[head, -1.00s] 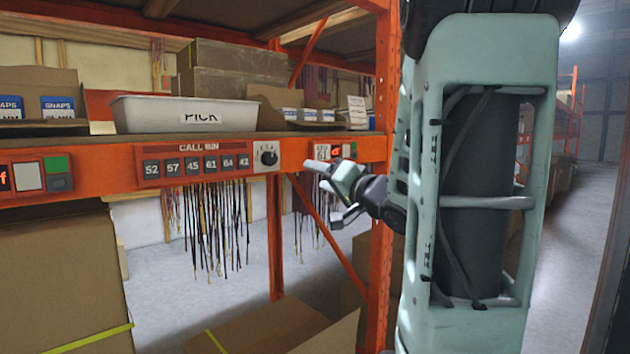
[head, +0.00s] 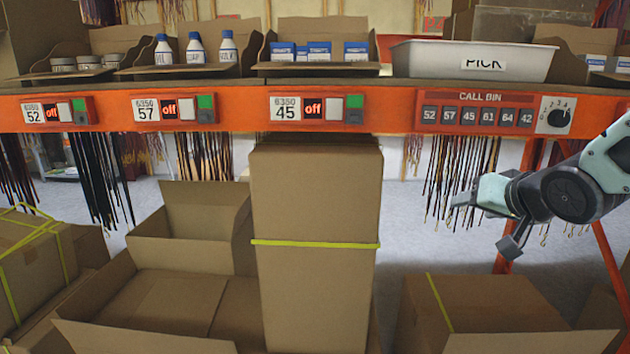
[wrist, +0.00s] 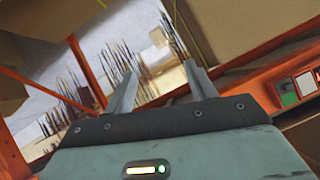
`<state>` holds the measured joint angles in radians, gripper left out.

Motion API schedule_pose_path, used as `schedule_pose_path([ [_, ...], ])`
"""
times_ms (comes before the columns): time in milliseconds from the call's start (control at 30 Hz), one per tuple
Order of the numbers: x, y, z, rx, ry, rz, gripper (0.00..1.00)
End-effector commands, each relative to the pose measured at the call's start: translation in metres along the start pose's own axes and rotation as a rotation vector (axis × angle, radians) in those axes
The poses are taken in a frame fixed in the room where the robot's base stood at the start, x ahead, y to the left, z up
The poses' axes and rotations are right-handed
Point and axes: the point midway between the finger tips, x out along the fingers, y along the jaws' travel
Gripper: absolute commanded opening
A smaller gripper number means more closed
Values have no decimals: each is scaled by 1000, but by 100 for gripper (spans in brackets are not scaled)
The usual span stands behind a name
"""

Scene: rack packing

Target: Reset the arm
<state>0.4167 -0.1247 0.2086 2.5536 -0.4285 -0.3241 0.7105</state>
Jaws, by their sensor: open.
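My gripper (head: 466,203) is in front of the rack at the right of the head view, below the shelf edge and the CALL BIN panel (head: 477,112). The dark hanging cords (head: 440,170) show behind it. In the wrist view my gripper (wrist: 160,88) has its two fingers spread apart with nothing between them. The black rotary knob (head: 558,117) on its pale plate is on the orange beam, up and right of the gripper and apart from it.
A tall strapped carton (head: 315,200) stands left of my gripper. The orange beam (head: 235,113) carries bin labels 52, 57 and 45. A white PICK tote (head: 420,60) and boxes of goods stand on the shelf above.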

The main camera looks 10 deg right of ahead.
Motion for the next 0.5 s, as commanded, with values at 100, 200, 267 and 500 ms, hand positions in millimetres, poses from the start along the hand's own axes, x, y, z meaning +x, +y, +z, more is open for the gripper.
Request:
schedule_pose_path([
  [100, -6, -52, 54, -165, -200, -21, 56],
  [200, -24, -86, 104, -318, -375, -46, 56],
  [267, -41, -103, 134, -418, -482, -69, 56],
  [500, -128, -138, 233, -797, -862, -185, 56],
])
